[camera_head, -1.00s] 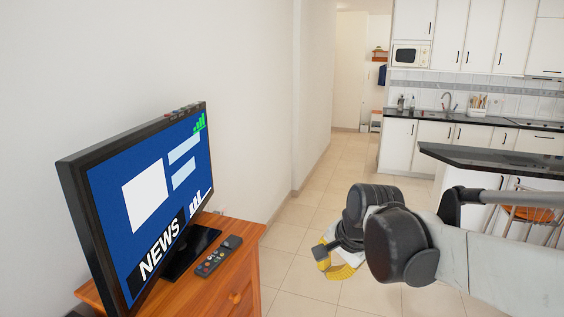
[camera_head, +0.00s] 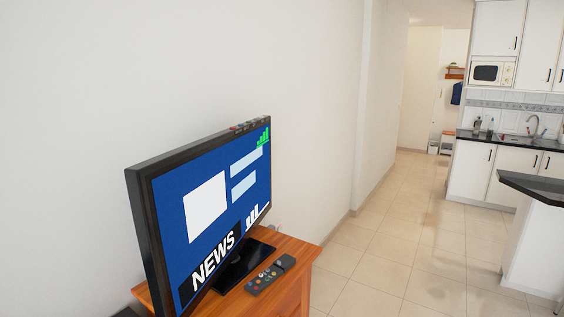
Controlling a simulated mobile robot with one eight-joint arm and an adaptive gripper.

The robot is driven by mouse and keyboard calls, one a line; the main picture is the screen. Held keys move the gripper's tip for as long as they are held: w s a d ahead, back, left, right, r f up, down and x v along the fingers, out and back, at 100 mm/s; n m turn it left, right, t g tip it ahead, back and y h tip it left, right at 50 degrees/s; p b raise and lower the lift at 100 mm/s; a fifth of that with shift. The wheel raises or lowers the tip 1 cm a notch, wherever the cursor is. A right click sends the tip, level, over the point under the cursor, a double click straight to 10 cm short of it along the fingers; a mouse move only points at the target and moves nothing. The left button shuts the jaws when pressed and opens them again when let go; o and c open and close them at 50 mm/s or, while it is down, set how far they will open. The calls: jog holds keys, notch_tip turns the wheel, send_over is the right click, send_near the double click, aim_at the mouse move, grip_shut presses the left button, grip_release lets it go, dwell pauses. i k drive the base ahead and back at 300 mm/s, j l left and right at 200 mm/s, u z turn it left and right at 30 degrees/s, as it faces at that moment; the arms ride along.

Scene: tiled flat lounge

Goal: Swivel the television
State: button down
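The television (camera_head: 207,215) stands upright on a wooden cabinet (camera_head: 300,262) at the lower left of the head view. Its lit screen shows a blue picture with the word NEWS and faces right and toward me. Its dark stand (camera_head: 243,264) rests on the cabinet top. My gripper and arm are not in view.
A remote control (camera_head: 270,275) lies on the cabinet in front of the stand. A white wall (camera_head: 250,60) runs behind the television. Tiled floor (camera_head: 400,255) to the right is open. A kitchen counter (camera_head: 535,188) stands at the far right.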

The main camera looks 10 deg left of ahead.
aim_at(195, 206)
jog(key=i+z, duration=0.4)
jog(key=i, duration=1.55)
jog(key=i+u, duration=0.45)
jog(key=i+l+u, duration=0.45)
jog(key=i, duration=0.2)
jog(key=i+l+u, duration=0.4)
jog(key=i+u, duration=0.2)
jog(key=u, duration=0.25)
jog(key=i+l+u, duration=0.1)
jog(key=u, duration=0.3)
jog(key=i+l+u, duration=0.2)
jog(key=u, duration=0.25)
jog(key=i+l+u, duration=0.25)
jog(key=u, duration=0.2)
jog(key=i+l+u, duration=0.1)
jog(key=l+u, duration=0.15)
jog(key=u, duration=0.15)
jog(key=i+l+u, duration=0.1)
jog(key=l+u, duration=0.2)
jog(key=u, duration=0.15)
jog(key=i+l+u, duration=0.1)
jog(key=l+u, duration=0.25)
jog(key=l, duration=0.15)
jog(key=j, duration=1)
jog(key=i+j, duration=0.15)
jog(key=j, duration=1.85)
jog(key=i, duration=0.05)
